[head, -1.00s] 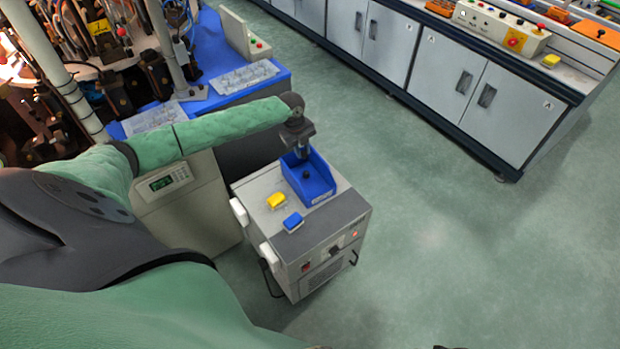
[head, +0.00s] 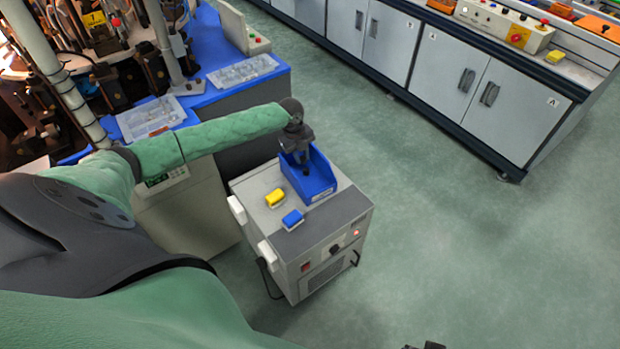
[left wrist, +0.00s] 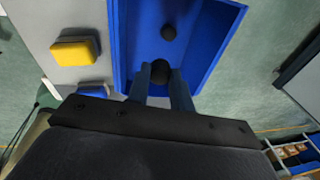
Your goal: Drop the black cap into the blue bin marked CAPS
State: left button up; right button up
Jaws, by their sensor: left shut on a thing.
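The blue bin (head: 320,180) stands on the grey cart's top; its pale front label is too small to read. My left gripper (head: 303,162) points down into the bin's opening. In the left wrist view my left gripper (left wrist: 161,88) is shut on a round black cap (left wrist: 160,72), held between the fingertips over the blue bin (left wrist: 205,60). A second small dark round thing (left wrist: 168,32) shows against the bin's floor, apart from the fingers. A dark piece at the head view's bottom edge may be my right gripper (head: 425,346); its fingers are cut off.
On the cart (head: 262,220) beside the bin lie a yellow block (head: 275,198) and a blue block (head: 292,219). A blue table (head: 225,95) with clear trays stands behind. Grey cabinets (head: 440,75) line the back right. The floor at right is clear.

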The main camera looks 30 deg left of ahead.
pick_arm(q)
jog(key=shift+f, duration=0.2)
pick_arm(e)
jog(key=shift+a+f, duration=0.2)
pick_arm(q)
jog(key=o, duration=1)
jog(key=shift+r, duration=0.15)
jog(key=shift+s+a+r+b, duration=0.1)
jog(key=shift+a+r+b, duration=0.1)
jog(key=shift+r, duration=1.05)
jog(key=shift+s+a+r+b, duration=0.1)
jog(key=shift+a+r+b, duration=0.1)
jog(key=shift+r, duration=1)
jog(key=shift+s+a+r+b, duration=0.1)
jog(key=shift+a+r+b, duration=0.1)
jog(key=shift+r, duration=1.05)
pick_arm(e)
jog(key=shift+w+a+f+y, duration=0.25)
jog(key=shift+a+f+y, duration=0.05)
jog(key=shift+a+f, duration=0.55)
jog(key=shift+w+d, duration=0.1)
jog(key=shift+w, duration=0.1)
